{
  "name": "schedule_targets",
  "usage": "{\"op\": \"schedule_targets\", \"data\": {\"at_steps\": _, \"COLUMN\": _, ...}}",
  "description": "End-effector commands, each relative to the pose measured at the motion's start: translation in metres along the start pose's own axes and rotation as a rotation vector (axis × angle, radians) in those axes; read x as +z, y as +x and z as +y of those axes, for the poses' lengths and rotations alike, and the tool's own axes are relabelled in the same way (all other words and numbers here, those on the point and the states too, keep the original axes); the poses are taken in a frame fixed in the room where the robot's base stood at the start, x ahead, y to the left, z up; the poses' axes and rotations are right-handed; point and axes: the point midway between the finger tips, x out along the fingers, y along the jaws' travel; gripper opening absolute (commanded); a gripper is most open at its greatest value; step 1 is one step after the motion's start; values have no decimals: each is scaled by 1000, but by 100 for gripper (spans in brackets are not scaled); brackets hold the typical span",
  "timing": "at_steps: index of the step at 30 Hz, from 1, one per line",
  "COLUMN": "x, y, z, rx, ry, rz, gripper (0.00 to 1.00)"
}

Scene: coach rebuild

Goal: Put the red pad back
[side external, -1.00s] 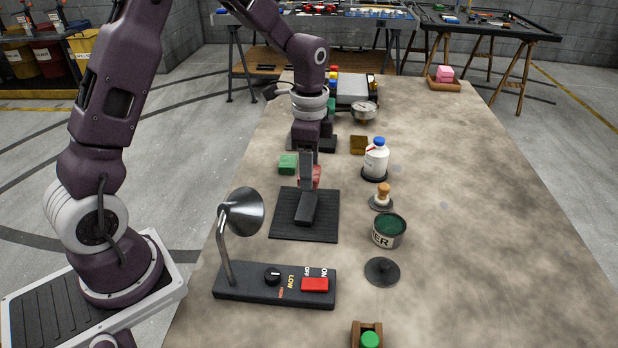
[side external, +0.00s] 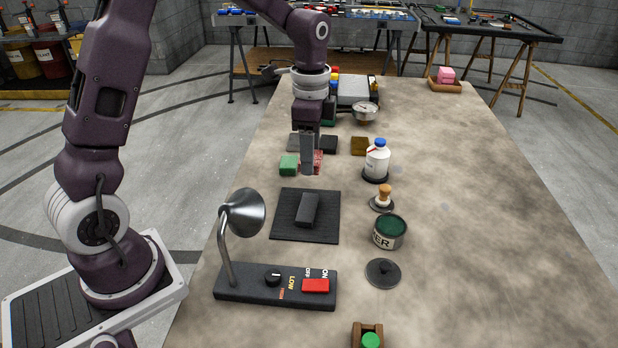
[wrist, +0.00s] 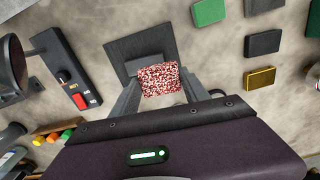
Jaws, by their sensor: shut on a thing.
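My gripper (side external: 308,170) is shut on the red pad (side external: 318,160), a speckled red-and-white block. It holds the pad just behind the black mat (side external: 262,225) in the side view; the height above the table is hard to judge. In the wrist view the pad (wrist: 160,78) sits between the two fingers (wrist: 158,95). A dark grey block (side external: 308,209) lies on the mat, apart from the gripper. A green pad (side external: 289,164) lies just left of my gripper, with grey pads (side external: 294,142) and a gold-brown pad (side external: 360,146) around it.
A lamp (side external: 243,212) on a black switch base (side external: 250,288) stands at the front left. A white bottle (side external: 377,158), a wooden-handled stamp (side external: 383,196), an open tin (side external: 389,231) and a round lid (side external: 383,272) line the right.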

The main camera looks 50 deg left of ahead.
Motion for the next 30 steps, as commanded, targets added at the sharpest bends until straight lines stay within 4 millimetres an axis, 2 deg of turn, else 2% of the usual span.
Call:
{"op": "schedule_targets", "data": {"at_steps": 2, "x": -1, "y": 0, "z": -4, "rx": 0, "ry": -2, "rz": 0, "gripper": 9}}
{"op": "schedule_targets", "data": {"at_steps": 4, "x": -5, "y": 0, "z": -18, "rx": -1, "ry": -10, "rz": 1, "gripper": 9}}
{"op": "schedule_targets", "data": {"at_steps": 9, "x": -16, "y": 0, "z": -75, "rx": -1, "ry": -43, "rz": 3, "gripper": 9}}
{"op": "schedule_targets", "data": {"at_steps": 12, "x": -18, "y": 1, "z": -102, "rx": 0, "ry": -59, "rz": 1, "gripper": 9}}
{"op": "schedule_targets", "data": {"at_steps": 15, "x": -19, "y": 3, "z": -117, "rx": 0, "ry": -67, "rz": 1, "gripper": 9}}
{"op": "schedule_targets", "data": {"at_steps": 17, "x": -19, "y": 11, "z": -121, "rx": 2, "ry": -69, "rz": -1, "gripper": 9}}
{"op": "schedule_targets", "data": {"at_steps": 21, "x": -18, "y": 45, "z": -121, "rx": 4, "ry": -69, "rz": -3, "gripper": 9}}
{"op": "schedule_targets", "data": {"at_steps": 30, "x": -18, "y": 92, "z": -121, "rx": 3, "ry": -70, "rz": -2, "gripper": 9}}
